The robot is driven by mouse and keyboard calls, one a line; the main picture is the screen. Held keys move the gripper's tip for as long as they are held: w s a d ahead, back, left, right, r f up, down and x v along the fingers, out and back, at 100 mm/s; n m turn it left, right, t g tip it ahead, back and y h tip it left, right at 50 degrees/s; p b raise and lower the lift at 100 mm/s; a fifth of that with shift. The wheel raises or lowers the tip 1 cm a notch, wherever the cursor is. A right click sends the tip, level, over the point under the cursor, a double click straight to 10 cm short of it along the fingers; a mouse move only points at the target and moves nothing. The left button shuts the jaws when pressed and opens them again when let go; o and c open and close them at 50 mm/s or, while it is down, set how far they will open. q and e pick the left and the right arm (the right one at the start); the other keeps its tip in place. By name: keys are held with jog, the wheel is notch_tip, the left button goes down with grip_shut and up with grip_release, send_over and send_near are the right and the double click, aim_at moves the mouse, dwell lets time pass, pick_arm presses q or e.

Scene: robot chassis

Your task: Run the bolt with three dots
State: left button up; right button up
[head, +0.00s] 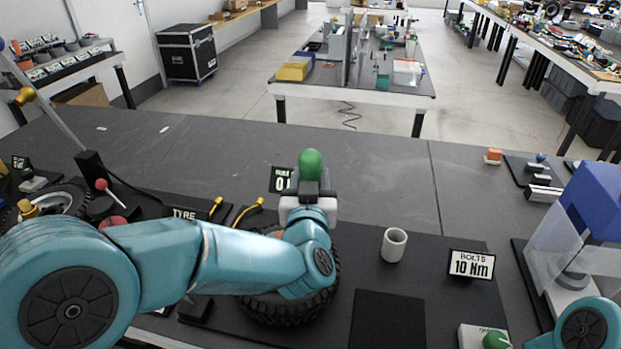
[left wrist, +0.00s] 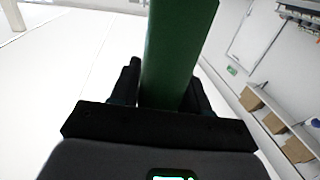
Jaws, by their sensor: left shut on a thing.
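My left gripper (head: 308,188) is shut on a green round-topped tool (head: 310,164) and holds it upright above the table. In the left wrist view the green shaft (left wrist: 175,55) stands between the black fingers (left wrist: 160,100). A black tyre (head: 325,290) lies below my left arm, which hides most of it. I cannot make out a bolt with three dots. A sign (head: 471,265) reads BOLTS 10 Nm. My right gripper is out of view; only a teal arm joint shows at the lower right.
A pale cup (head: 394,244) stands on the dark mat right of the tyre. A green knob (head: 496,340) sits on a box at the front. A blue-topped machine with clear panels (head: 555,240) stands at the right. The table's back middle is mostly clear.

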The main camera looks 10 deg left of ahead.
aim_at(310, 157)
pick_arm(q)
jog(key=shift+f+b, duration=0.2)
jog(key=shift+b, duration=0.1)
dwell(0.5)
jog(key=shift+s+f, duration=0.1)
jog(key=shift+f, duration=0.05)
dwell(0.6)
jog(key=shift+r+p, duration=0.55)
jog(key=shift+r, duration=0.05)
notch_tip(310, 157, up, 4)
jog(key=p, duration=0.3)
jog(key=shift+r, duration=0.35)
